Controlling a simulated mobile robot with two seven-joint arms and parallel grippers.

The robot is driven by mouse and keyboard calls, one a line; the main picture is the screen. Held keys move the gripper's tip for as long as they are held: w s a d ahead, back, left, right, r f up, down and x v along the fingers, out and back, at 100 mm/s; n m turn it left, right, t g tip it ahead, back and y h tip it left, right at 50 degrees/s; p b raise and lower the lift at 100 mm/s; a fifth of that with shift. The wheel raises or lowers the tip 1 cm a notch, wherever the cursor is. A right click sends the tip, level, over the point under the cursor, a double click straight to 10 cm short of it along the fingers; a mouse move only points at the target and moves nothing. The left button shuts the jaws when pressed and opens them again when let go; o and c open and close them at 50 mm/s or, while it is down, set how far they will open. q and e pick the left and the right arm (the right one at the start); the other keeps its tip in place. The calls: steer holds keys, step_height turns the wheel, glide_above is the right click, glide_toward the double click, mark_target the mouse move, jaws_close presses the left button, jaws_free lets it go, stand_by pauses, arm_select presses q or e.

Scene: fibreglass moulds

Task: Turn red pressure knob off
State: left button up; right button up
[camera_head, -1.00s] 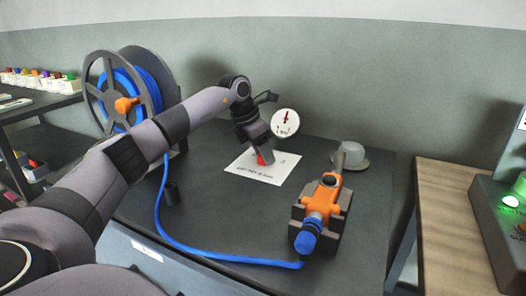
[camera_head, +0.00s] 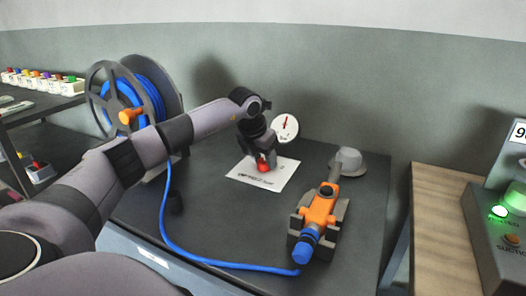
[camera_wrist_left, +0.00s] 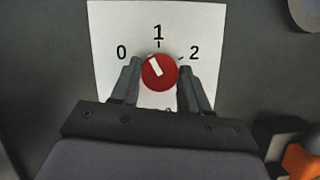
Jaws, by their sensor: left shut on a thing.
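The red pressure knob (camera_wrist_left: 160,73) sits on a white label sheet (camera_wrist_left: 110,25) marked 0, 1 and 2 in the left wrist view. Its white pointer is tilted slightly left of the 1 mark. My left gripper (camera_wrist_left: 159,80) has one finger on each side of the knob and is shut on it. In the head view the red knob (camera_head: 263,167) shows under my left gripper (camera_head: 262,158), partly covered by the fingers. A round white gauge (camera_head: 285,127) with a red needle stands behind the sheet. My right gripper is not in view.
A reel (camera_head: 130,95) with blue hose stands left of the sheet. The hose runs along the table front to an orange tool (camera_head: 320,208) in a grey holder. A grey domed object (camera_head: 349,161) stands behind it. A wooden table with a control box (camera_head: 500,235) is at the right.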

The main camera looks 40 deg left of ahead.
arm_select(q)
steer(key=n, duration=0.2)
steer(key=n+y+p, duration=0.1)
steer(key=n, duration=0.1)
steer(key=shift+w+d+r+y, duration=0.1)
steer(key=shift+w+r+y, duration=0.05)
steer(key=shift+y, duration=0.15)
steer(key=shift+n+g+y+p, duration=0.3)
steer(key=shift+n+g+p, duration=0.15)
steer(key=shift+n, duration=0.65)
steer(key=o, duration=1)
steer(key=shift+o, duration=0.2)
steer(key=v, duration=0.7)
